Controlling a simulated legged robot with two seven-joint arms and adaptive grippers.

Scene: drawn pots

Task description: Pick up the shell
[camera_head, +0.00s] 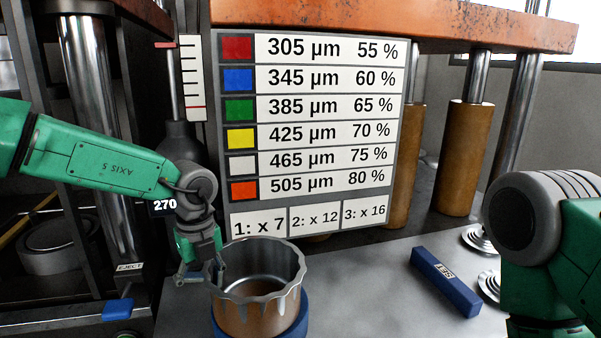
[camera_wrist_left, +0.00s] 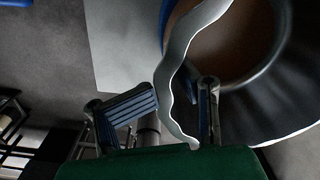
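The shell is a metal cup with a wavy rim (camera_head: 262,300), standing upright on a blue round base (camera_head: 303,322) at the lower middle of the head view. My left gripper (camera_head: 212,272) is at the left side of its rim, pointing down. In the left wrist view the shell's wavy wall (camera_wrist_left: 177,75) runs down between the two fingers of the left gripper (camera_wrist_left: 181,106), which stand apart with gaps visible beside the wall. The gripper is open around the rim. My right arm shows at the right edge, but its gripper is out of view.
A sign with sizes and percentages (camera_head: 312,120) stands behind the shell. A blue bar marked SET (camera_head: 445,282) lies to the right on the grey table (camera_head: 370,290). A blue button (camera_head: 117,310) with an EJECT label is at left. The table between shell and bar is clear.

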